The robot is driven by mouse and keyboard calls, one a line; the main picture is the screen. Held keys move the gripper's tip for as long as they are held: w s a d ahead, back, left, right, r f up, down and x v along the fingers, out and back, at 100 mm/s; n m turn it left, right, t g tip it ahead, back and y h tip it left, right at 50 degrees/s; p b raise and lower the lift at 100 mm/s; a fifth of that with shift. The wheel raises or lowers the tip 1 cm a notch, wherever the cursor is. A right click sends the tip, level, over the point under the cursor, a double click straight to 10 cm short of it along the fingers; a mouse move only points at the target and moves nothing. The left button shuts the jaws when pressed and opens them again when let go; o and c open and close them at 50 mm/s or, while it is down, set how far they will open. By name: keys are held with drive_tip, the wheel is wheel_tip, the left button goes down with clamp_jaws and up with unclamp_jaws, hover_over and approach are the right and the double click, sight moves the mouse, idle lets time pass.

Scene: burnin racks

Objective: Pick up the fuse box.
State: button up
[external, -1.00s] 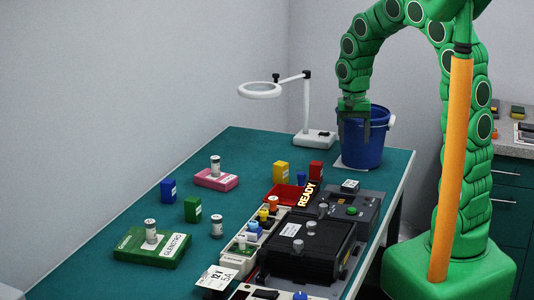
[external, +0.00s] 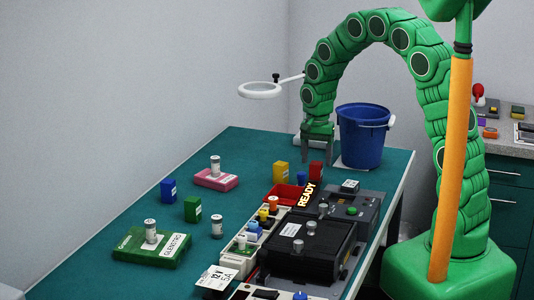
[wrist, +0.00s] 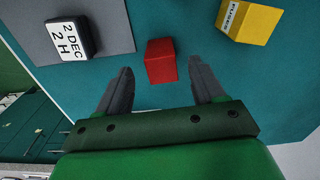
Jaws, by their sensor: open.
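The fuse box is a yellow block (external: 280,172) standing on the teal table, left of a red block (external: 316,170). In the wrist view the yellow fuse box (wrist: 252,22) lies at the upper right, its white label reading FUSES. My gripper (external: 318,160) is open and empty, pointing down above the table near the red block. In the wrist view the red block (wrist: 161,62) shows between and beyond the fingertips of my gripper (wrist: 161,66). The fuse box is outside the fingers, to the right.
A blue bucket (external: 362,138) stands close to the right of my gripper. The magnifier lamp (external: 262,90) is behind it. A red tray (external: 284,195) and a black rack (external: 310,250) lie in front. The table's left side has free room.

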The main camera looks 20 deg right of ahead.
sight(316, 163)
drive_tip(key=shift+w+f, duration=0.15)
drive_tip(key=shift+f, duration=2.55)
drive_tip(key=c, duration=1.1)
drive_tip(key=shift+o, duration=0.2)
drive_tip(key=shift+r, duration=0.1)
